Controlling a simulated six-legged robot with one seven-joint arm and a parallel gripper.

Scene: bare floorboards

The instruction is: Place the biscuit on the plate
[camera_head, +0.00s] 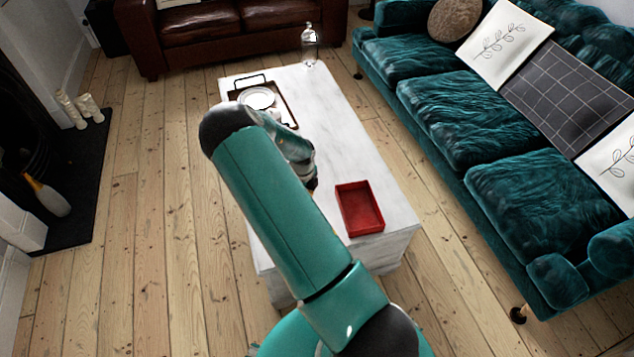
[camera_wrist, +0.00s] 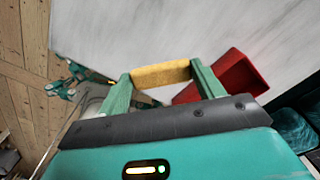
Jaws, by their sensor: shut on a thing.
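My gripper (camera_wrist: 160,78) is shut on the biscuit (camera_wrist: 160,74), a yellow-brown bar held crosswise between the two green fingers in the wrist view. The biscuit is over the white marble table, in the air as far as I can tell. In the head view my arm hides most of the gripper and the biscuit. The plate (camera_head: 257,97) is white and round. It sits on a dark tray (camera_head: 285,104) at the far left part of the table, partly behind my arm. The gripper is on the near side of the plate.
A red open box (camera_head: 359,208) stands on the near right of the marble table (camera_head: 330,130); it also shows in the wrist view (camera_wrist: 236,76). A clear glass bottle (camera_head: 309,46) stands at the far end. A teal sofa (camera_head: 470,120) runs along the right. Floorboards on the left are clear.

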